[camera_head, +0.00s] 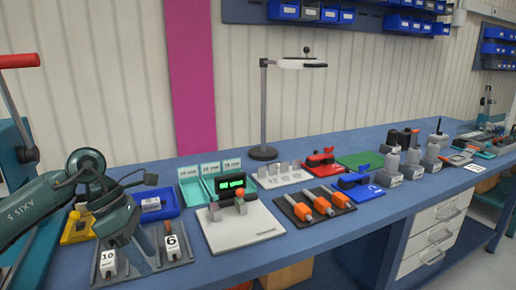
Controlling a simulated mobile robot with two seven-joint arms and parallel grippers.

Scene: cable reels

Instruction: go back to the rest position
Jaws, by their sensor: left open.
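My left gripper (138,256) is at the lower left, pointing down over a dark grey slotted tray (187,259). Its jaws are open. White blocks marked 10 (108,264) and 6 (172,249) stand in the tray on either side of the gripper. I cannot tell whether the gripper touches the tray or the blocks. My left arm reaches in from the left edge and hides part of the bench. My right gripper is not in view.
The blue bench (335,238) runs to the right. Nearby are a blue bin (153,213), a yellow bin (76,237), a white plate (246,239) with a green display, and a dark tray (330,217) with orange-handled tools. A lamp (263,100) stands behind.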

